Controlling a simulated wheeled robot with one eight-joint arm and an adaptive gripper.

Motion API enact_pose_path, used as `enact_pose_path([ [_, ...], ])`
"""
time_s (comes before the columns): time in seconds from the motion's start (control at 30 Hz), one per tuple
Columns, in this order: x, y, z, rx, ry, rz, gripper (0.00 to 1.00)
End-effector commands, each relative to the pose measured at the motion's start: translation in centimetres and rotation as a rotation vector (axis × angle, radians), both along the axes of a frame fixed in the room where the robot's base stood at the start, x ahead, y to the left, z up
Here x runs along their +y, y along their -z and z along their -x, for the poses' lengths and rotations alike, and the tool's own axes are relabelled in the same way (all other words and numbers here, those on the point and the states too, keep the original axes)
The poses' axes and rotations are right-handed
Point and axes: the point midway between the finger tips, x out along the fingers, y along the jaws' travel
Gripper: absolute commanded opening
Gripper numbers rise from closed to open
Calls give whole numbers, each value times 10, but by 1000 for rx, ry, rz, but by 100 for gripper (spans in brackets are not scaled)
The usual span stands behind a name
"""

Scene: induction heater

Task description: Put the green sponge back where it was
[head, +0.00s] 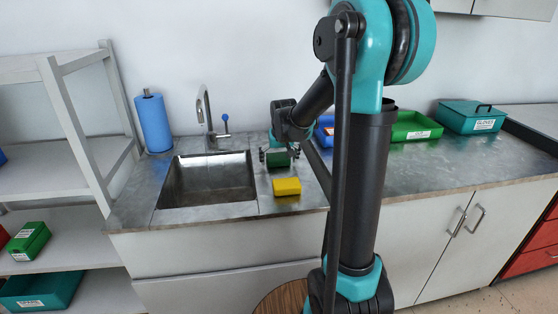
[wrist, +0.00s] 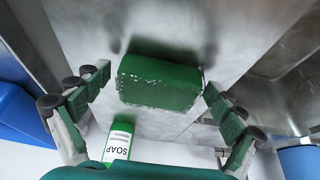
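The green sponge (head: 278,159) is on the steel counter strip right of the sink, under my gripper (head: 279,155). In the wrist view the green sponge (wrist: 160,85) lies between the fingertips of my gripper (wrist: 157,88). The fingers are spread wide. A small gap shows on the sponge's left side; the right fingertip is very close to it, and I cannot tell whether it touches. The yellow sponge (head: 287,186) lies on the counter nearer the front edge, apart from the green one.
The sink (head: 206,180) and tap (head: 206,115) are left of my gripper. A blue paper roll (head: 154,122) stands at the back left. A green bin (head: 412,127) and a teal box (head: 470,117) stand right. A SOAP-labelled green item (wrist: 119,138) is near my gripper.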

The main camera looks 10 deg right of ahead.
Motion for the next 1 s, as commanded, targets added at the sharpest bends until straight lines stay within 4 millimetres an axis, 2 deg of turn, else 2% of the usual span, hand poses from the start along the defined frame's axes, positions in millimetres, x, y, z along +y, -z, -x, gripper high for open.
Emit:
enact_pose_path([
  [0.3, 0, -1, 0, 0, 0, 0, 97],
  [0.47, 0, -12, 4, 0, 0, 0, 97],
  [1.0, 0, -99, 40, 0, 0, 0, 97],
])
